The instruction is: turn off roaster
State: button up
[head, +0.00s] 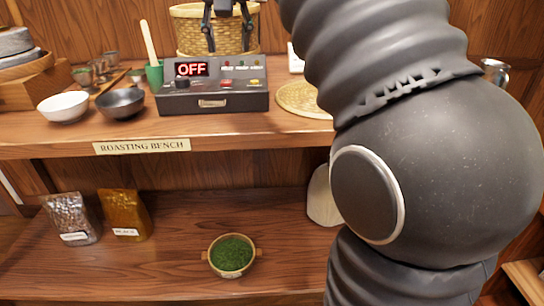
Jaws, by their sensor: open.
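The roaster control box (212,98) is a dark grey unit on the upper shelf, left of my arm. Its display (191,69) reads OFF in red. Its sloped face carries knobs and coloured buttons, with small indicator lights above and a handle plate on the front. My gripper (227,48) shows at the top of the view, above and behind the box, in front of a wicker basket. Its two dark fingers hang down apart, with nothing seen between them. Its upper part is cut off by the frame.
Pouches and a bowl of green leaves (231,254) sit below. My arm blocks the right side.

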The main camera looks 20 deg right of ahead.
jog(key=s+f+n, duration=0.1)
jog(key=s+f, duration=0.8)
jog(key=f, duration=0.3)
jog(key=s+f+n+y, duration=0.1)
jog(key=s+f, duration=0.8)
jog(key=f, duration=0.4)
jog(key=shift+s+d+t, duration=0.25)
jog(key=shift+d+t, duration=0.15)
jog(key=shift+n, duration=0.3)
jog(key=s+f, duration=0.2)
jog(key=f, duration=0.1)
jog(key=s+f, duration=0.1)
jog(key=f, duration=0.1)
